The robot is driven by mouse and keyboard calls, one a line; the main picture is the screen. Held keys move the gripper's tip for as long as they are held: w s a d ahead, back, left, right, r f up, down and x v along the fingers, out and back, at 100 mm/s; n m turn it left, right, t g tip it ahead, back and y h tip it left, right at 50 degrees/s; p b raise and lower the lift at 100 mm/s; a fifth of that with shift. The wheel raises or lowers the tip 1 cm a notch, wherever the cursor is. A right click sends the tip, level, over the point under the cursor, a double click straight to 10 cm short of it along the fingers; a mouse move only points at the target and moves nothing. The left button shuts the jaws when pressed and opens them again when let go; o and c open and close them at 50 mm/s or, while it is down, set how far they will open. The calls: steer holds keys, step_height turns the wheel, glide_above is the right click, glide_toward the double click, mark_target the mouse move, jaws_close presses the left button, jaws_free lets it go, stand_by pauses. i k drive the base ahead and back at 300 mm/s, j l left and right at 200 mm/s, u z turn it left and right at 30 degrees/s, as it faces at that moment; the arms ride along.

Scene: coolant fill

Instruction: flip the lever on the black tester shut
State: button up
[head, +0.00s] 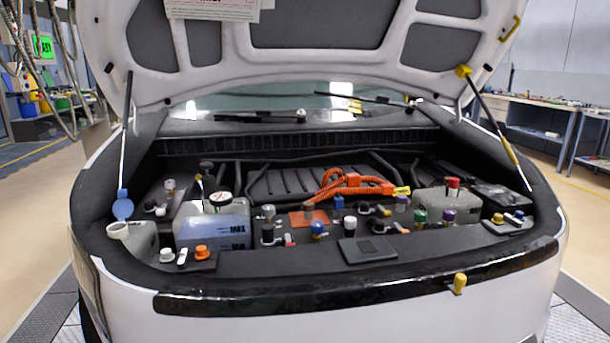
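A translucent coolant tank (212,226) with blue liquid stands at the left of the engine bay. A round white-faced gauge with a dark rim (220,200) sits on top of it and looks like part of the black tester. A small pale stem (199,184) rises just left of the gauge, with a dark round knob (207,166) behind. I cannot tell which of these is the lever, or whether it is up or shut. My gripper is not in view.
The raised hood (150,85) hangs over the bay, held by a strut (495,125) on the right. A pale filler neck (118,230) and colored caps (202,252) crowd the tank. Orange cables (350,185) lie mid-bay. The front edge (330,299) carries a yellow latch (459,283).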

mark_target(197, 178)
steer(key=i+j, duration=0.1)
steer(key=j, duration=0.9)
steer(key=j+z, duration=0.1)
steer(key=j, duration=0.85)
steer(key=i+j+u, duration=0.15)
steer(key=i+j, duration=0.45)
steer(key=i+j+u, duration=0.2)
steer(key=i+j, duration=0.3)
steer(key=i, duration=0.15)
